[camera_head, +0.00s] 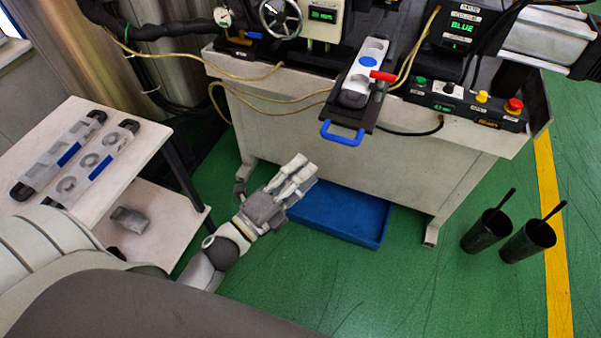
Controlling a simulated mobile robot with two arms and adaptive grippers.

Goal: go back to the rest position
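My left arm comes in from the lower left, and my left gripper (303,168) hangs over the green floor in front of the white machine cabinet. Its two pale fingers point up and to the right and lie nearly side by side in this view. The gap between them is hard to judge, and I see nothing held. It overlaps the left end of a blue tray (325,218) in the picture and is clear of the mould parts. My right gripper is not in view.
A mould (364,78) with a blue-handled slide (341,133) sits at the machine. Two long mould parts lie on the left table (135,150); a grey block (130,219) lies on its lower shelf. Two dark cups (487,231) (528,241) stand on the right floor. Floor between is free.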

